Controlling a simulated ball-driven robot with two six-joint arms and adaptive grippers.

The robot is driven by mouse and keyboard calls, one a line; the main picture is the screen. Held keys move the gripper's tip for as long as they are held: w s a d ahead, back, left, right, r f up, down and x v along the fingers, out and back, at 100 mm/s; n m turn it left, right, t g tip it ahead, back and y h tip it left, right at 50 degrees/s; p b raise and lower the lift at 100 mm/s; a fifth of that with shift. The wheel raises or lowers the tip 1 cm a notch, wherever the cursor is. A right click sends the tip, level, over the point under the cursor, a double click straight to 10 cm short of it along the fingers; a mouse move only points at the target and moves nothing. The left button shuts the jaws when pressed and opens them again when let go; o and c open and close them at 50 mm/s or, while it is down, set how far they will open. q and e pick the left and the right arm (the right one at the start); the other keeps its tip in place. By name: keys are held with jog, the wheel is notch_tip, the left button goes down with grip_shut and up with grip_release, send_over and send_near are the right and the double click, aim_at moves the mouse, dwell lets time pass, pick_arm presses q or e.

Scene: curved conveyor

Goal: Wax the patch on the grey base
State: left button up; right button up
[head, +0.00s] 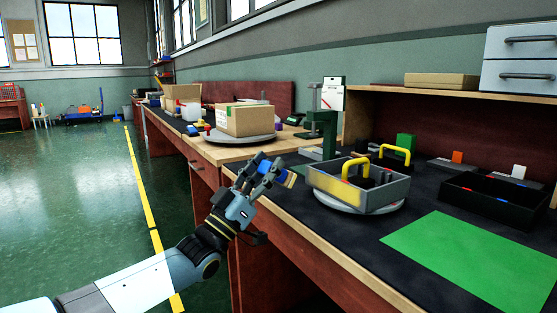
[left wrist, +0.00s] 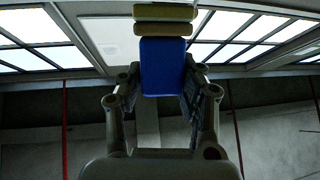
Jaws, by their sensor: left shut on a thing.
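My left gripper (head: 272,172) is shut on a blue block (head: 291,180) and holds it above the front edge of the workbench. In the left wrist view the blue block (left wrist: 163,66) sits between the fingers, with tan and olive layers at its far end. A grey open-topped base (head: 384,197) stands on a round disc, to the right of my left gripper and apart from it. A blurry yellow patch (head: 336,189) shows on its near side. A yellow handle (head: 354,163) and dark upright parts stand inside it. My right gripper is not in view.
A green mat (head: 470,262) lies on the near right bench top. A black tray (head: 497,199) is behind it. A green press-like stand (head: 322,130) rises behind the grey base. A cardboard box (head: 245,120) stands on a turntable farther along. Open floor lies left of the bench.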

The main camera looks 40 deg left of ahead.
pick_arm(q)
jog(key=shift+s+a+r, duration=0.1)
jog(key=shift+s+a, duration=0.15)
jog(key=shift+s, duration=0.55)
jog(key=shift+s+a+p, duration=0.1)
jog(key=shift+p, duration=0.2)
jog(key=s, duration=0.1)
jog(key=s+a+p, duration=0.1)
jog(key=shift+s, duration=0.3)
dwell(0.5)
